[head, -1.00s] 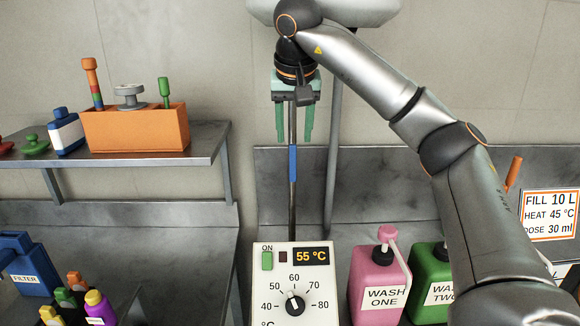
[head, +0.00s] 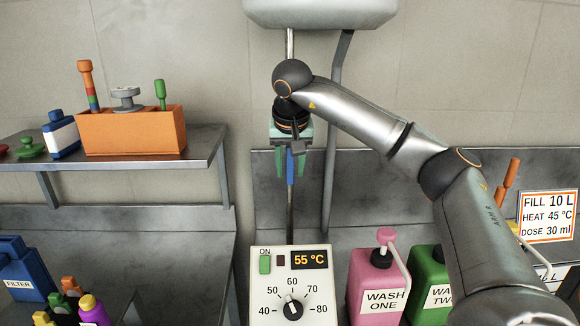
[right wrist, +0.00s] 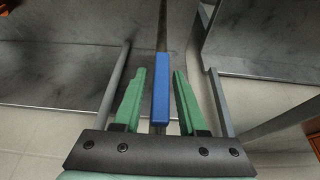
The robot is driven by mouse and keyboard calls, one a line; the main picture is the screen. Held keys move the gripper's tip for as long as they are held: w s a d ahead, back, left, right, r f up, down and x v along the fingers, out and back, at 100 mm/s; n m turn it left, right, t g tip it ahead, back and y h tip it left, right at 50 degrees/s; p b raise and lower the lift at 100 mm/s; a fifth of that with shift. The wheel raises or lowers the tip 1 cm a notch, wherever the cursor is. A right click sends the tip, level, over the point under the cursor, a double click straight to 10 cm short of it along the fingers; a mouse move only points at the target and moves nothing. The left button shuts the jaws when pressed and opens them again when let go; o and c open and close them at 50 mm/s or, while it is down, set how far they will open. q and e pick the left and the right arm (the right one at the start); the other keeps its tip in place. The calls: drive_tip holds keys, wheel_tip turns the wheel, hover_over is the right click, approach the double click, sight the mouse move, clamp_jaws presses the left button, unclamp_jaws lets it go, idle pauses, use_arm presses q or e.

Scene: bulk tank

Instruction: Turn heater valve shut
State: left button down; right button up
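The blue valve handle (head: 290,167) stands in line with the thin vertical pipe (head: 290,215) above the control box. It looks like the heater valve's lever. My right gripper (head: 289,174) points down at it with its green fingers apart. In the right wrist view the blue handle (right wrist: 161,88) lies between the two fingers (right wrist: 156,95), with a gap on each side. The handle's upper end is hidden by the gripper in the head view. My left gripper is not in view.
The control box (head: 268,309) below shows 55 °C. The pink wash jug (head: 370,275) and green wash jug (head: 426,276) stand to its right. A shelf at left holds an orange bin (head: 134,131). A thicker grey pipe (head: 332,130) runs close right of my right gripper.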

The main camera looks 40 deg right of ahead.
clamp_jaws()
idle(1.1)
